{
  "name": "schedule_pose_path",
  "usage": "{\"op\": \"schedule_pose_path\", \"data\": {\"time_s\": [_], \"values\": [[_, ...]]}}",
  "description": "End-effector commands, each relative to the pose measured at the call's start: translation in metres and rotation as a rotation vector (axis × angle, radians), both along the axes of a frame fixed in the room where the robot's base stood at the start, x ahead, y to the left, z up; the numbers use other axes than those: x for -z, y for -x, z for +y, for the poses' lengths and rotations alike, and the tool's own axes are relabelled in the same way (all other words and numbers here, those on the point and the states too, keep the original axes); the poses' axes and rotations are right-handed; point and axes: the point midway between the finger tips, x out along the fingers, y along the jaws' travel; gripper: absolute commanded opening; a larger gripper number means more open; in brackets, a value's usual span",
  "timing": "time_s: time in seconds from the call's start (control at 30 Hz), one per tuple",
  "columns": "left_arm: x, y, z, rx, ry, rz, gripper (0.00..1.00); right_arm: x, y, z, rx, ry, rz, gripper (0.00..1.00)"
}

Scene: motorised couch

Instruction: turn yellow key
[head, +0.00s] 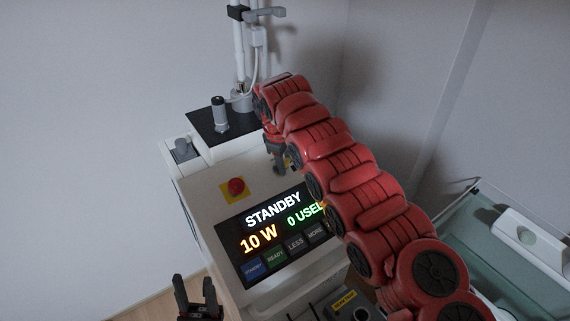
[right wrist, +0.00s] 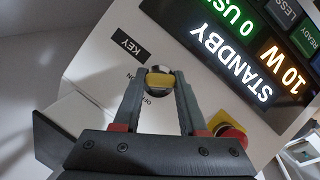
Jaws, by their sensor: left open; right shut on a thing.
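The yellow key (right wrist: 159,81) sits in a round lock on the white console panel, beside a black label reading KEY (right wrist: 127,43). My right gripper (right wrist: 160,88) has its two fingers on either side of the key and is shut on it. In the head view my right gripper (head: 278,165) reaches down to the panel's far side, and the key is mostly hidden there by my red arm. My left gripper (head: 197,297) is open and empty, low at the left, apart from the console.
A red stop button on a yellow square (head: 234,187) is near the right gripper. A display (head: 270,235) reads STANDBY and 10 W. A black plate with a grey cylinder (head: 220,115) and a white pole stand behind. A glass-sided tray (head: 510,250) is at right.

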Motion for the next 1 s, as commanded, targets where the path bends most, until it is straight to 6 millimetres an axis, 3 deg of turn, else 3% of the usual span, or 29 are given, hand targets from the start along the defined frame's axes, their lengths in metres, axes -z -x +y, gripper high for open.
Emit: {"op": "schedule_pose_path", "data": {"time_s": [0.7,1.0], "values": [[0.039,0.000,0.000,0.000,0.000,0.000,0.50,0.002,0.000,0.000,-0.155,0.064,-0.045,0.00],[0.042,0.000,0.000,0.000,0.000,0.000,0.50,0.000,0.000,0.000,-0.185,0.077,-0.051,0.00]]}}
